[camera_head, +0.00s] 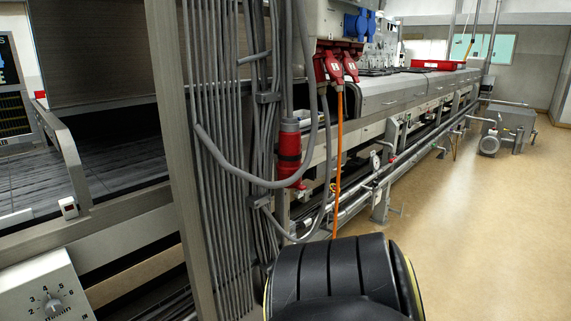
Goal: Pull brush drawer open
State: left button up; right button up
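I cannot pick out a brush drawer for sure in the head view. At the left is an open machine bay with a dark slatted bed (85,180) and a bent metal rail (62,150) at its side. Below it is a pale metal front beam (120,222). Neither of my grippers is in view. A black ribbed part with a yellow edge at the bottom centre looks like part of my own body and hides the floor behind it.
A metal post (178,130) and a bundle of grey cables (215,140) stand close ahead. A red plug (289,150) hangs there. A dial box (50,290) is at lower left. A long machine (400,95) runs back. The floor (480,230) at right is clear.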

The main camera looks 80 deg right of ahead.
aim_at(320, 169)
jog(key=z, duration=3.45)
jog(key=k, duration=1.15)
jog(key=z, duration=1)
jog(key=i, duration=3.75)
jog(key=u, duration=1.15)
jog(key=i, duration=1.2)
jog(key=u, duration=1.2)
